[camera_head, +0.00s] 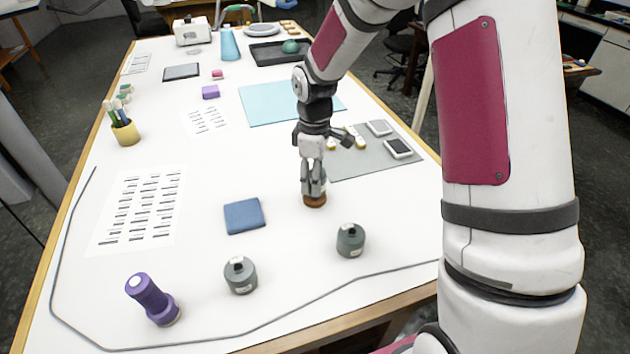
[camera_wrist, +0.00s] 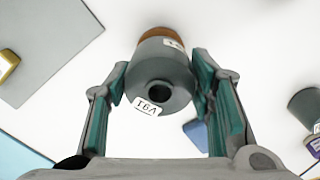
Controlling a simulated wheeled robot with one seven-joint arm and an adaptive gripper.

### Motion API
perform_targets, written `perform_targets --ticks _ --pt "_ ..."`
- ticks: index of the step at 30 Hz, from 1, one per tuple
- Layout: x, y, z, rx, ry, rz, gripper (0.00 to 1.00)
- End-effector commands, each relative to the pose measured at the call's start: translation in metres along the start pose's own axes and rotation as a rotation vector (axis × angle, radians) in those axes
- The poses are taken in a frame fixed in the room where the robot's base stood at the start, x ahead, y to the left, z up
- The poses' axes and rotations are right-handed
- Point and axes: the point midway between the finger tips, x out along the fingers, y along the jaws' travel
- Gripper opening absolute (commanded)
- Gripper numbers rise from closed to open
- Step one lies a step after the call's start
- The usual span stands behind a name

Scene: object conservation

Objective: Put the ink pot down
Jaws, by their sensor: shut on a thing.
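My gripper (camera_head: 314,188) points down over the white table and is shut on a grey ink pot with a brown base (camera_head: 315,201). In the wrist view the ink pot (camera_wrist: 162,72) sits between the two teal-padded fingers (camera_wrist: 160,85). Its dark round opening and a small white label face the camera. In the head view the fingers hide most of the pot, and only its brown base shows clearly. The base is at or very close to the table top; I cannot tell whether it touches.
Two similar grey pots stand in front, one at left (camera_head: 240,275) and one at right (camera_head: 350,240). A folded blue cloth (camera_head: 244,216) lies left of my gripper. A grey mat (camera_head: 365,163) with small items lies behind right. A purple flashlight (camera_head: 152,299) and thin cable are nearer.

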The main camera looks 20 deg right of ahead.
Motion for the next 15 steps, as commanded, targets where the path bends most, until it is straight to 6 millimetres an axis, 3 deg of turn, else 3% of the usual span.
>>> perform_targets --ticks 4,15 --pt "0.017 -0.002 0.0 0.001 -0.001 -0.002 0.18" --pt "0.022 0.0 0.0 0.001 0.0 0.0 0.18"
